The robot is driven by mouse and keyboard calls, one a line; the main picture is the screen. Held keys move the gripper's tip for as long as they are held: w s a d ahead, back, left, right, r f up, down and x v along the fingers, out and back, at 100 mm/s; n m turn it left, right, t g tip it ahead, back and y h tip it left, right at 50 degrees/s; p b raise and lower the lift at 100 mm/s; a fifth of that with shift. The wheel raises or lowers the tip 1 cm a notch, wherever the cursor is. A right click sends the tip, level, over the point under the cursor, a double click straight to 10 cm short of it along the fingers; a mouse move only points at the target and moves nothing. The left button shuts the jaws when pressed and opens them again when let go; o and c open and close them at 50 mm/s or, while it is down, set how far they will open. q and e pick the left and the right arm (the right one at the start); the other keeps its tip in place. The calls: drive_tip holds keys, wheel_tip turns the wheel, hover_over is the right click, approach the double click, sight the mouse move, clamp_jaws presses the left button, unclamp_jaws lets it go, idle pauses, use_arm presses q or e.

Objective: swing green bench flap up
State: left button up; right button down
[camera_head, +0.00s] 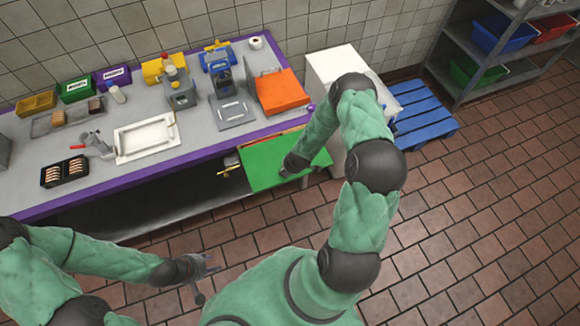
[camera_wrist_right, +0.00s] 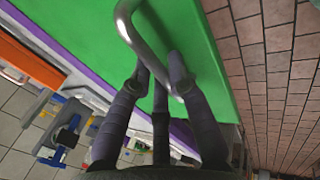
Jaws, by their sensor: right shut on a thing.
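The green bench flap (camera_head: 262,158) juts out from the purple front edge of the bench, at its right end. It looks close to level, but I cannot tell its exact angle. In the right wrist view the green panel (camera_wrist_right: 85,28) fills the upper part, with a curved metal handle (camera_wrist_right: 137,38) on it. My right gripper (camera_head: 291,163) is at the flap, and its fingers (camera_wrist_right: 160,80) are shut on the handle. The forearm and hand hide part of the flap. My left gripper (camera_head: 206,280) is open and empty, low in front of the bench.
The grey bench (camera_head: 215,138) carries a white tray (camera_head: 146,139), an orange board (camera_head: 281,91) and several coloured bins. A brass-coloured bracket (camera_head: 229,172) shows beside the flap. A white cabinet (camera_head: 335,65) and blue pallet (camera_head: 424,113) stand right. The tiled floor (camera_head: 480,215) is clear.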

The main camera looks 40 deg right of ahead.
drive_tip(key=shift+w+d+r, duration=0.25)
drive_tip(key=shift+w+r, duration=0.05)
drive_tip(key=shift+w, duration=0.15)
drive_tip(key=c, duration=1.4)
unclamp_jaws()
drive_tip(key=shift+o, duration=1.3)
drive_tip(key=shift+a+f, duration=0.1)
drive_tip(key=shift+f, duration=0.1)
drive_tip(key=shift+s+r, duration=0.3)
drive_tip(key=shift+r, duration=0.1)
drive_tip(key=v, duration=1.1)
drive_tip(key=shift+w+a, duration=0.1)
drive_tip(key=shift+a, duration=0.05)
